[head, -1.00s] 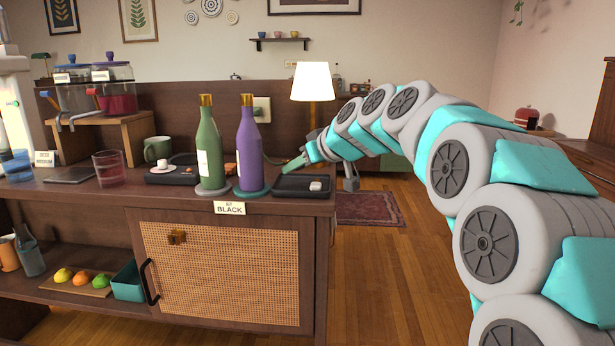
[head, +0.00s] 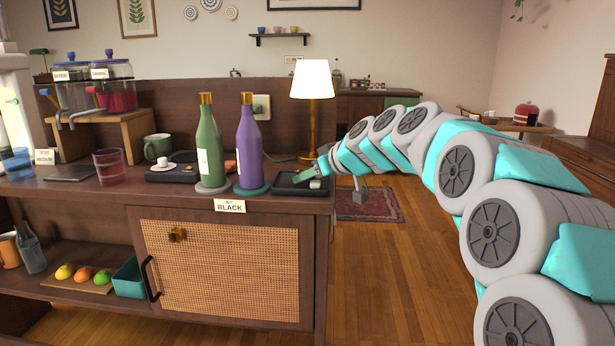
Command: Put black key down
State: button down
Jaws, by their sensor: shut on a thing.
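My gripper (head: 308,174) is at the end of my arm, low over the right end of the counter. It is just above a small black tray (head: 285,190), near the tray's back right part. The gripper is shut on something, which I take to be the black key. The key itself is too small and hidden to make out. A small white block (head: 315,184) shows at the tray's right side, close below the gripper. A label reading "BLACK" (head: 230,206) is on the counter's front edge, left of the tray.
A purple bottle (head: 249,150) and a green bottle (head: 209,145) stand on round coasters just left of the tray. A lit lamp (head: 313,85) stands behind. A dark tray (head: 183,174), a glass (head: 109,167) and a green mug (head: 157,147) are further left.

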jog(key=c, duration=0.6)
grip_release()
jog(key=shift+f, duration=0.25)
jog(key=b+v, duration=0.1)
jog(key=v, duration=1.1)
jog(key=shift+r, duration=0.15)
jog(key=s+d+f+m+g+h, duration=0.3)
jog(key=s+f+g, duration=0.1)
jog(key=s+f, duration=0.9)
jog(key=s+d+f+m+g+h, duration=0.2)
jog(key=s+f+g, duration=0.1)
jog(key=s+f, duration=0.95)
jog(key=s+d+f+m+g+h, duration=0.1)
jog(key=s+d+f, duration=0.1)
jog(key=s, duration=0.3)
jog(key=s+d+f+m+g+h, duration=0.1)
jog(key=s+d+f, duration=0.1)
jog(key=s, duration=0.4)
jog(key=s+d+f+m+g+h, duration=0.1)
jog(key=s+d+f, duration=0.1)
jog(key=s, duration=0.4)
jog(key=shift+s+d+f+m, duration=0.15)
jog(key=shift+s+d+m, duration=0.15)
jog(key=shift+d, duration=0.25)
jog(key=shift+w, duration=0.1)
